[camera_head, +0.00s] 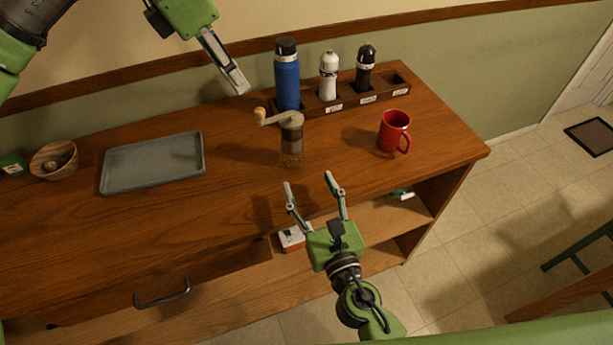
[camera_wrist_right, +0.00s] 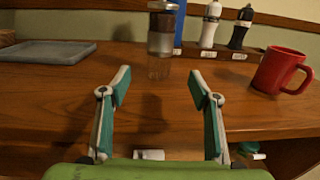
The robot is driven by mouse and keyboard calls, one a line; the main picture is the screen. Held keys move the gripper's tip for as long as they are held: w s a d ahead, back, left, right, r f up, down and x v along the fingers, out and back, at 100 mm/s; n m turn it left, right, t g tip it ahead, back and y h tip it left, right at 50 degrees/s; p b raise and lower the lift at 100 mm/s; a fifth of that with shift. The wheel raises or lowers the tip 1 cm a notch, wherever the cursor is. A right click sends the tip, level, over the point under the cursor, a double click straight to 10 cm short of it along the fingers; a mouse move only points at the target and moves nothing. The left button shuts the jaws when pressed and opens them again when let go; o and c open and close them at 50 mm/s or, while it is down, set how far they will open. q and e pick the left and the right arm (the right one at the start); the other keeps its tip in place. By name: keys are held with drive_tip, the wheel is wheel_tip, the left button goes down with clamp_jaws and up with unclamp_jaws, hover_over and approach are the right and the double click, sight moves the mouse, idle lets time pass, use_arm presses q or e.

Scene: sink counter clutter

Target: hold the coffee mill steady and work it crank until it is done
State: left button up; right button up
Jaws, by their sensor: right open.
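The coffee mill (camera_head: 291,138) stands upright on the wooden counter, with its crank arm and pale wooden knob (camera_head: 261,115) reaching to the left from its top. In the right wrist view the mill's body (camera_wrist_right: 161,42) is ahead, between the fingertips in the picture; its top is cut off. My right gripper (camera_head: 309,182) is open and empty, in front of the mill and apart from it; its fingers also show in the wrist view (camera_wrist_right: 157,86). My left gripper (camera_head: 239,85) is above and to the left of the mill, apart from it. Its fingers look close together, but I cannot tell their state.
A rack (camera_head: 340,103) behind the mill holds a blue bottle (camera_head: 287,80), a white grinder (camera_head: 328,78) and a black grinder (camera_head: 365,70). A red mug (camera_head: 394,131) stands right. A grey tray (camera_head: 152,162) and wooden bowl (camera_head: 54,160) are left. Counter around the mill's front is clear.

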sight(292, 145)
drive_tip(key=x, duration=1.3)
drive_tip(key=shift+w+a, duration=0.15)
drive_tip(key=shift+w, duration=0.15)
use_arm(q)
drive_tip(key=shift+o, duration=0.5)
use_arm(e)
drive_tip(key=c, duration=1.5)
use_arm(q)
drive_tip(key=shift+w+d+r+m+g+y, duration=0.5)
drive_tip(key=shift+w+d+r+g+y, duration=0.4)
drive_tip(key=shift+d+y, duration=0.95)
wheel_tip(292, 145, down, 12)
clamp_jaws()
